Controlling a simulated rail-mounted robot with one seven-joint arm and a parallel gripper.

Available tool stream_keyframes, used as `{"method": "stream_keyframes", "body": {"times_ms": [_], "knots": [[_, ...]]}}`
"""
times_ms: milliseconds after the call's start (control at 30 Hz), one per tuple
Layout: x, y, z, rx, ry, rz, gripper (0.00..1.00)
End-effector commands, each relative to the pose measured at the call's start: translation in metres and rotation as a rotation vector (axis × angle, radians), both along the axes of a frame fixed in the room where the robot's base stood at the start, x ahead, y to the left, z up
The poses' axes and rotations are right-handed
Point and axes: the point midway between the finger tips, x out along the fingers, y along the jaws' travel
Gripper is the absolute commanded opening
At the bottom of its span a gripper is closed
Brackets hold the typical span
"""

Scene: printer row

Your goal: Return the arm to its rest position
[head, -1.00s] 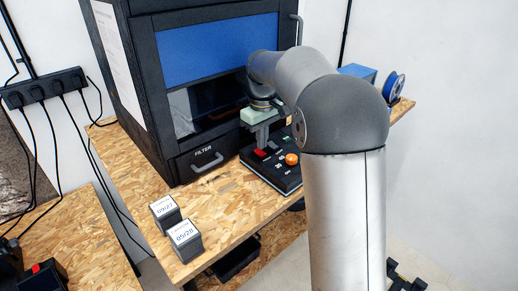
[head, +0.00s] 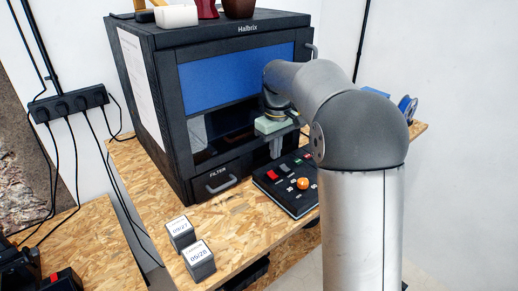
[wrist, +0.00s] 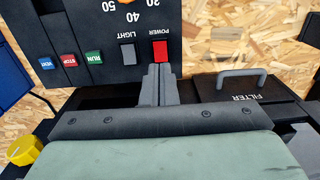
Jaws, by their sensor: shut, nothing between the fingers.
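My gripper (head: 276,150) is shut and empty, above the back of the black control panel (head: 296,205) and in front of the Halbrix cabinet. My arm bends from its upright link at the right over to the panel. In the wrist view the two closed fingers (wrist: 158,84) point towards the panel, with the red POWER switch (wrist: 160,51) just beyond their tips in the picture. The red switch also shows in the head view (head: 272,174), with the gripper apart from it. Part of the panel's right side is hidden behind my arm in the head view.
The black cabinet (head: 150,110) has a blue window and a FILTER drawer handle (head: 220,184). Two labelled boxes (head: 180,232) (head: 199,260) stand at the bench's front left. A blue spool (head: 407,108) lies behind my arm. The bench's left middle is clear.

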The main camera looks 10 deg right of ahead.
Motion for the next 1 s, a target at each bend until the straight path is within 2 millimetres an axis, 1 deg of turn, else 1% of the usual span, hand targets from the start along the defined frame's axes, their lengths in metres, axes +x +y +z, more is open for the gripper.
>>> {"method": "stream_keyframes", "body": {"times_ms": [67, 133, 167, 233, 267, 300, 367, 400, 433, 467, 500, 600, 700, 800, 833, 900, 1000], "knots": [[-0.002, 0.000, 0.001, 0.000, -0.001, -0.003, 0.00], [-0.011, 0.000, 0.003, 0.000, -0.004, -0.019, 0.00], [-0.018, 0.000, 0.004, -0.001, -0.007, -0.030, 0.00], [-0.043, 0.000, 0.007, 0.000, -0.014, -0.070, 0.00], [-0.057, 0.000, 0.008, 0.000, -0.020, -0.094, 0.00], [-0.079, 0.000, 0.007, 0.000, -0.025, -0.128, 0.00], [-0.115, 0.000, 0.005, 0.002, -0.037, -0.187, 0.00], [-0.139, 0.000, 0.001, 0.004, -0.045, -0.227, 0.00], [-0.158, 0.000, -0.003, 0.005, -0.050, -0.258, 0.00], [-0.177, 0.000, -0.008, 0.008, -0.054, -0.287, 0.00], [-0.200, 0.000, -0.016, 0.010, -0.060, -0.325, 0.00], [-0.252, 0.000, -0.036, 0.017, -0.074, -0.409, 0.00], [-0.289, 0.000, -0.055, 0.022, -0.084, -0.471, 0.00], [-0.311, 0.000, -0.068, 0.025, -0.088, -0.507, 0.00], [-0.315, 0.000, -0.070, 0.026, -0.089, -0.514, 0.00], [-0.320, 0.000, -0.074, 0.027, -0.089, -0.524, 0.00], [-0.321, 0.000, -0.075, 0.027, -0.088, -0.526, 0.00]]}}
